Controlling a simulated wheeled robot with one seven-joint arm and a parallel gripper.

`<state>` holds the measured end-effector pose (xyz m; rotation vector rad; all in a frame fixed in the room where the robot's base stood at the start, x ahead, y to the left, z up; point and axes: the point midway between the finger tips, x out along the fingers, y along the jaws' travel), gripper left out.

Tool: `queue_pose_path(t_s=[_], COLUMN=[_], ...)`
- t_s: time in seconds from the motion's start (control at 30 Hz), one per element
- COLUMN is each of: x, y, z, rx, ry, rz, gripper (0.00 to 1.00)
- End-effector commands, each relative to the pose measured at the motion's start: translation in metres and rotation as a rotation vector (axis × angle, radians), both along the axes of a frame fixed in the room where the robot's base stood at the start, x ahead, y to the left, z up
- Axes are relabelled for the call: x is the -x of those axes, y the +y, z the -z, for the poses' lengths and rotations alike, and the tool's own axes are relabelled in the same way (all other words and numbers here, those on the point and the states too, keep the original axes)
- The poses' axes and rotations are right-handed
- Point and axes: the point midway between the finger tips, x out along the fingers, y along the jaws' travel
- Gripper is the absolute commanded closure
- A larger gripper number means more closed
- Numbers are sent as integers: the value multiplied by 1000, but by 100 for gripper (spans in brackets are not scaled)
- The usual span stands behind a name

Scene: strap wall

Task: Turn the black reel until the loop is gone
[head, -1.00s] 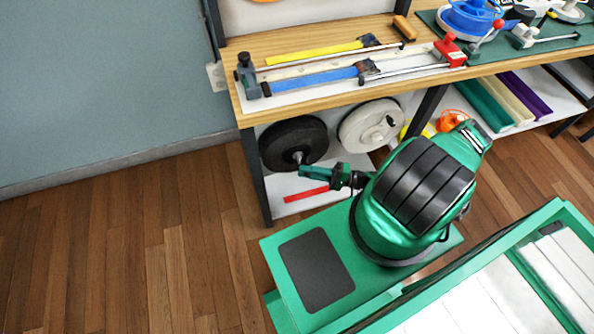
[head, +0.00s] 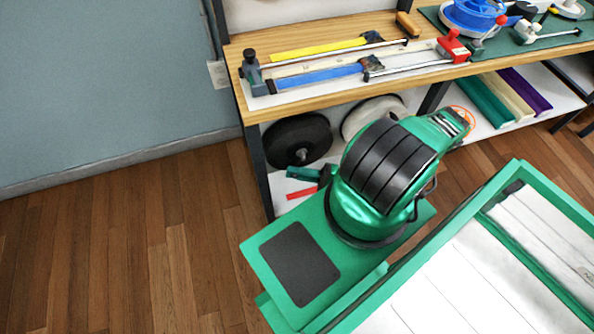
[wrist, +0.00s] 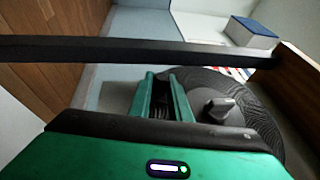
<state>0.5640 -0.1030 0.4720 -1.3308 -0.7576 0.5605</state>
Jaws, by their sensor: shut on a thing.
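The black reel (head: 297,133) hangs upright under the wooden bench, with a grey knob (head: 301,154) at its centre. In the wrist view the black reel (wrist: 262,118) and its grey knob (wrist: 221,107) are to the right of the fingers. My gripper (head: 290,173) is below and left of the knob in the head view. In the wrist view my gripper (wrist: 160,80) has a narrow dark gap between its green fingers. What it holds there I cannot make out; the knob looks clear of both fingers. I cannot identify a strap loop.
A white reel (head: 368,112) hangs right of the black one, partly behind my arm. A red strip (head: 301,193) is low under the bench. Blue (head: 318,77) and yellow (head: 318,49) straps lie on the bench (head: 400,87). Floor at left is clear.

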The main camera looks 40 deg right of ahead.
Motion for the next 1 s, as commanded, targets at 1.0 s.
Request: queue_pose_path(t_s=[1.0], x=[-1], y=[4], z=[1], rx=[3], ry=[9], rz=[5], gripper=[64])
